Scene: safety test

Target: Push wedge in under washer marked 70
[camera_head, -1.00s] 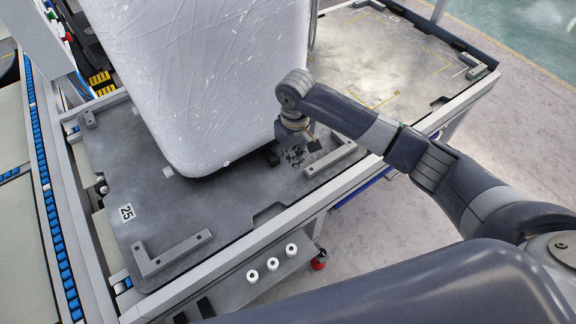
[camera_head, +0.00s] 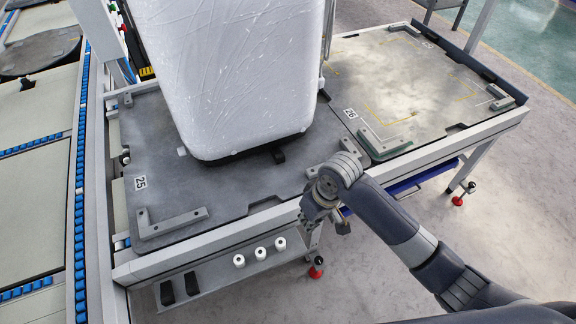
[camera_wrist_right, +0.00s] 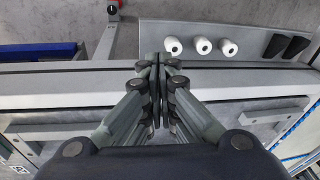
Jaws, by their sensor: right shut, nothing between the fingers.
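A tall white wrapped washer (camera_head: 235,85) stands tilted in the head view on the grey plate marked 25 (camera_head: 230,185); I cannot read a 70 on it. A dark block (camera_head: 278,156), apparently a wedge, sits at its lower front edge, partly hidden under it. My right gripper (camera_head: 312,216) is over the table's front edge, apart from the washer and the block. In the right wrist view its fingers (camera_wrist_right: 154,66) are shut together and empty. Two black wedges (camera_wrist_right: 276,45) (camera_wrist_right: 295,48) lie on the lower shelf. My left gripper is not in view.
Three white rolls (camera_head: 260,253) stand on the lower shelf (camera_head: 220,272). Metal corner stops (camera_head: 170,224) edge the plate. The neighbouring plate marked 26 (camera_head: 400,85) is empty. A roller conveyor (camera_head: 80,190) runs along the left.

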